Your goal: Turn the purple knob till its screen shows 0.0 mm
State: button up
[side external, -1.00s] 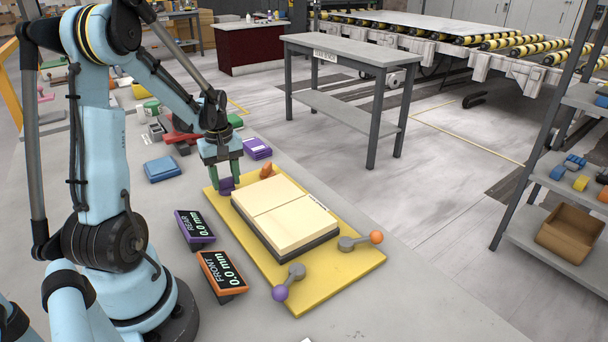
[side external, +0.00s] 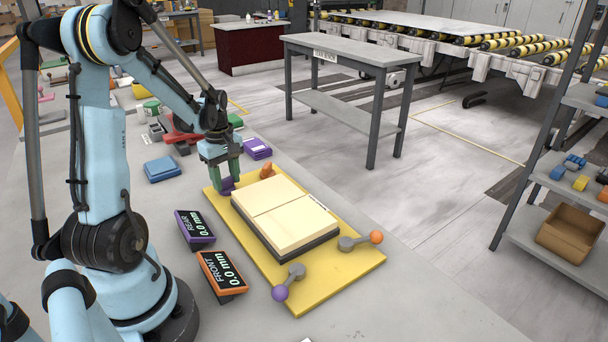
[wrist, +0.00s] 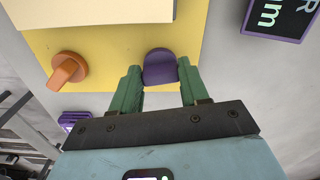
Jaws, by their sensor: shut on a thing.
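The purple knob (wrist: 160,68) sits on the yellow base plate (side external: 345,279), at the plate's far left corner in the side view. My gripper (wrist: 160,80) is shut on the knob, with a green finger on each side of it. In the side view my gripper (side external: 228,178) points down and partly hides the knob (side external: 226,186). The purple-framed REAR screen (side external: 194,229) reads 0.0 mm. In the wrist view only part of that screen (wrist: 280,12) shows.
A cream slab (side external: 285,215) lies on the plate. An orange knob (side external: 267,171) is beside my gripper. The orange-framed FRONT screen (side external: 221,274) reads 0.0 mm. Levers with an orange ball (side external: 376,237) and a purple ball (side external: 280,293) stand at the near end.

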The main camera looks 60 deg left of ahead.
aim_at(226, 180)
jog(key=o, duration=1.1)
jog(key=shift+c, duration=0.2)
notch_tip(226, 180, up, 12)
jog(key=w+d+m+t, duration=0.1)
jog(key=d+m+t, duration=0.2)
jog(key=d+m, duration=0.7)
jog(key=w+d+f+m+t, duration=0.1)
jog(key=d+m+t, duration=0.3)
jog(key=d+m, duration=0.6)
jog(key=w+d, duration=0.1)
jog(key=d, duration=0.5)
jog(key=shift+d, duration=0.35)
